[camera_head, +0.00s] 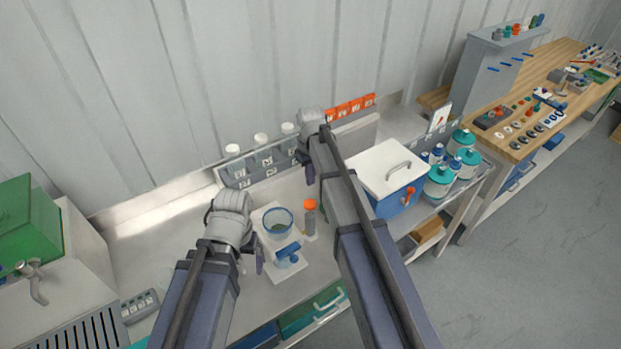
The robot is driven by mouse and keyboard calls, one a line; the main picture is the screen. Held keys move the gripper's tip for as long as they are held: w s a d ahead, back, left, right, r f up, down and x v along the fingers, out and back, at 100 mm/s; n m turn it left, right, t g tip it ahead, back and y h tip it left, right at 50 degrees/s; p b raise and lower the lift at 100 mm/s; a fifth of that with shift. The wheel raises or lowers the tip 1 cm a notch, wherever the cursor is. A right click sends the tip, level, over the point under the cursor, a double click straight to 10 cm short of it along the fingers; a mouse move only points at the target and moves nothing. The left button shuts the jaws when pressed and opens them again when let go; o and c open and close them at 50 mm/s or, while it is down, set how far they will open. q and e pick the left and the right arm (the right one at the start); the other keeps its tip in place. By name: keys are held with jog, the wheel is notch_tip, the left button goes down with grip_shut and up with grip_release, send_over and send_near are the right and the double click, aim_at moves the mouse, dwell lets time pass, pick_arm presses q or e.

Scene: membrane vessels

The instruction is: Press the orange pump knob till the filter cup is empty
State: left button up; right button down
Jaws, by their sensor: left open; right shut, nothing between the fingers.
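The orange pump knob (310,204) tops a grey upright pump body (309,222) near the middle of the bench. The clear, blue-rimmed filter cup (278,226) stands just left of it on a white base (262,212). It has greenish contents; the level is too small to judge. A blue fitting (289,250) sits in front of the cup. My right gripper (310,178) is shut and empty, appearing just behind and above the knob, apart from it. My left gripper (259,262) is open and empty, left of the cup; its fingers are partly hidden.
A white-lidded blue cooler box (388,170) stands right, beyond my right arm. Teal-capped bottles (440,180) stand beside it. A rack with white-capped bottles (262,160) lines the back wall. A green box on a white unit (75,255) is at left. Bench between is clear.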

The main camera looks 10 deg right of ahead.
aim_at(310, 203)
pick_arm(q)
notch_tip(310, 203, down, 9)
jog(key=b, duration=0.8)
pick_arm(e)
notch_tip(310, 203, down, 9)
jog(key=shift+f, duration=0.1)
notch_tip(310, 203, down, 5)
jog(key=b, duration=0.4)
jog(key=shift+b, duration=0.4)
jog(key=shift+s+a+r, duration=0.1)
jog(key=shift+s+r, duration=0.1)
jog(key=shift+r, duration=0.1)
pick_arm(q)
notch_tip(310, 203, down, 5)
jog(key=shift+r, duration=0.15)
jog(key=shift+r, duration=0.1)
pick_arm(e)
jog(key=shift+w+r+p, duration=0.1)
jog(key=shift+r+p, duration=0.7)
jog(key=shift+p, duration=0.2)
pick_arm(q)
notch_tip(310, 203, up, 14)
jog(key=p, duration=1.2)
jog(key=shift+d, duration=0.2)
pick_arm(e)
notch_tip(310, 203, up, 13)
jog(key=shift+f, duration=0.2)
